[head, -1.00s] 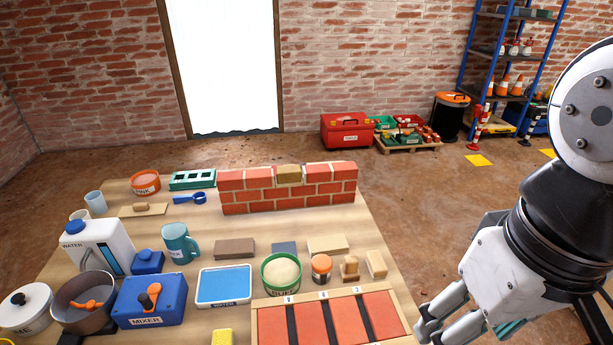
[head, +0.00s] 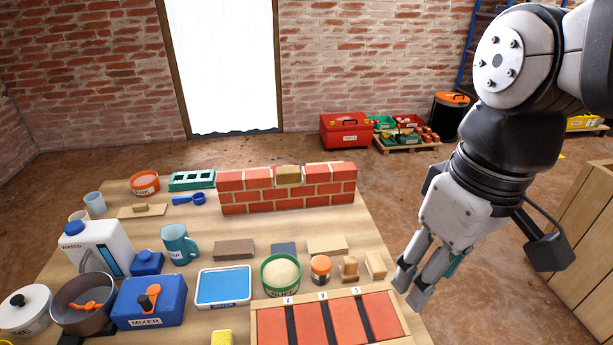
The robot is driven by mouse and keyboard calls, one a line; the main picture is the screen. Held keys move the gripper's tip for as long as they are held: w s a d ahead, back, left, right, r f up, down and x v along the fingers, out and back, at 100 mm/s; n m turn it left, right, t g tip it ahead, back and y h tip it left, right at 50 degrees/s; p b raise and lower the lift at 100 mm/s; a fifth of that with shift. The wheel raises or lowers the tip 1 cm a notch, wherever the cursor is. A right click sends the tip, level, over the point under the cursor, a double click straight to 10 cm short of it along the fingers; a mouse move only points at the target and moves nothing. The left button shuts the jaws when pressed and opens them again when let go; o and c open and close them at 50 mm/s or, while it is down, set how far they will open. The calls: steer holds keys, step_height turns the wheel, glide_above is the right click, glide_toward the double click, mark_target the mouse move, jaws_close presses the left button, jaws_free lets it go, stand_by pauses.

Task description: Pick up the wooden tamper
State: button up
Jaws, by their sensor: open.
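The wooden tamper appears to be the small light-brown piece with an upright grip (head: 350,269), standing on the table behind the brick tray. A plain pale wooden block (head: 375,265) stands just to its right. My gripper (head: 410,289) is open and empty, fingers pointing down, at the table's right edge. It is to the right of the tamper and the pale block, apart from both. Nothing hides the tamper.
An orange-lidded jar (head: 320,269) and a green tub (head: 280,275) stand left of the tamper. The wooden tray (head: 258,322) of red bricks lies in front. A small brick wall (head: 287,197) stands behind.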

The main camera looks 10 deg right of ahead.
steer(key=w+f+n, duration=0.3)
steer(key=w+n, duration=0.1)
steer(key=w, duration=0.4)
steer(key=w+f+n, duration=0.3)
steer(key=w+n, duration=0.1)
steer(key=w, duration=0.3)
steer(key=n, duration=0.6)
glide_above(351, 259)
step_height(351, 259, down, 11)
steer(key=shift+g, duration=0.3)
step_height(351, 259, down, 13)
steer(key=b, duration=0.2)
steer(key=shift+f+b, duration=0.15)
steer(key=shift+b, duration=0.2)
steer(key=shift+c, duration=0.3)
jaws_close()
